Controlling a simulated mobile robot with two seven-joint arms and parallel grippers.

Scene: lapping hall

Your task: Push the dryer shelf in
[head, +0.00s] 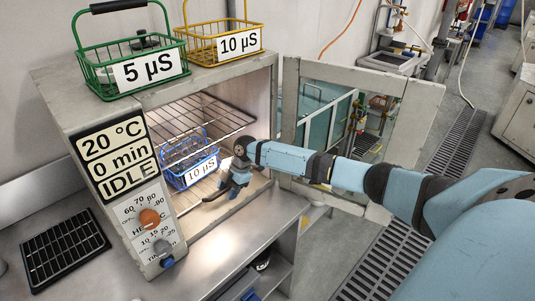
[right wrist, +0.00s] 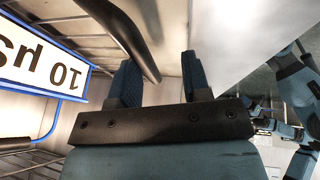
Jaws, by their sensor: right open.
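The dryer (head: 95,115) is a grey cabinet on the bench with its front open. Its lower wire shelf (head: 214,184) carries a blue wire basket (head: 190,160) labelled 10 µS. An upper wire shelf (head: 200,118) looks empty. My right gripper (head: 229,188) is at the front of the lower shelf, just right of the basket. In the right wrist view its two blue fingers (right wrist: 160,80) are apart, with a dark bar (right wrist: 128,38) close to them; contact is unclear. The basket's label (right wrist: 40,62) is beside the fingers. My left gripper is out of view.
The dryer door (head: 420,110) stands open to the right, near my right arm. A green basket (head: 98,75) marked 5 µS and a yellow basket (head: 205,50) marked 10 µS stand on top. The dryer display (head: 115,148) reads 20 °C, 0 min, IDLE. The bench (head: 240,235) in front is clear.

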